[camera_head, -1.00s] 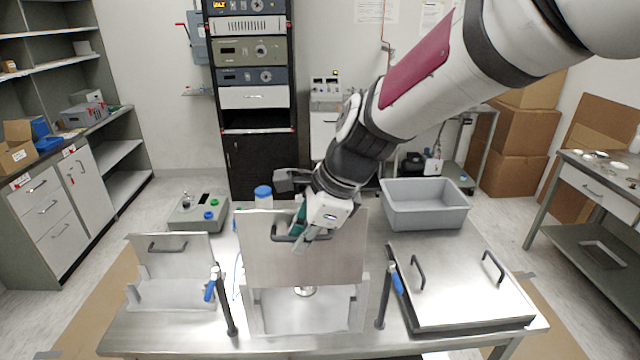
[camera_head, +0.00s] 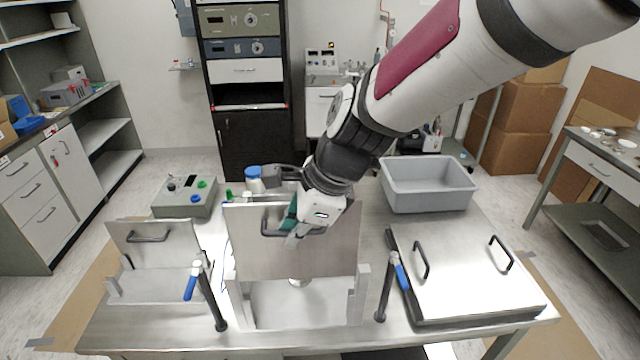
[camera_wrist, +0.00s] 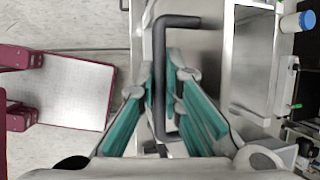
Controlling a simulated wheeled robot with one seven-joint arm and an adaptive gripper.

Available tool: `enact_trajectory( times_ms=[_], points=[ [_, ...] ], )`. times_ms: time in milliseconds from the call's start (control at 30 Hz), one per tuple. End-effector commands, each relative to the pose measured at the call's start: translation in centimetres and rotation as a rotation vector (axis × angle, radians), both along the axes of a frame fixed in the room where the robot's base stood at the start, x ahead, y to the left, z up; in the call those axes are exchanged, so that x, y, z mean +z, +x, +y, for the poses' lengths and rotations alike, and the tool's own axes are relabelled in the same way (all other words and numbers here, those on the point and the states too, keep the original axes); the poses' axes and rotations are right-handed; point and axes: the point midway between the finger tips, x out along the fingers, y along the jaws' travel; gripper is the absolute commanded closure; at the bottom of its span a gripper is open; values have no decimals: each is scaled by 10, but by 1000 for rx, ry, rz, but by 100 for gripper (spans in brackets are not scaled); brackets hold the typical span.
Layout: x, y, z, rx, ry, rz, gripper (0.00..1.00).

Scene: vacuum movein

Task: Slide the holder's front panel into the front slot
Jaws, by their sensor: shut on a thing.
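The front panel (camera_head: 285,258) is a flat grey metal sheet with a dark bar handle (camera_head: 270,229). My gripper (camera_head: 292,234) is shut on that handle, and the handle shows between its teal finger pads (camera_wrist: 160,75) in the wrist view. The panel stands nearly upright, slightly tilted in the head view. Its lower edge is near the tops of the holder's side posts. The holder (camera_head: 357,305) is a pale metal frame on the table, with a round metal piece inside, partly behind the panel. I cannot tell whether the panel's edges are in the front slot.
Two dark posts with blue handles (camera_head: 192,283) (camera_head: 400,275) flank the holder. A smaller frame with a handled plate (camera_head: 155,240) stands left. A flat lid with two handles (camera_head: 465,275) lies right, with a grey bin (camera_head: 428,188) behind. A control box (camera_head: 185,197) sits back left.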

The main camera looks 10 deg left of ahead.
Motion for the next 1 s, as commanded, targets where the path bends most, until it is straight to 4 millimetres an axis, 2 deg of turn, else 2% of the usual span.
enact_trajectory(
  times_ms=[700,1000],
  points=[
    [-50,1,1,-1,2,-1,100],
    [-61,0,1,0,1,-2,100]
  ],
)
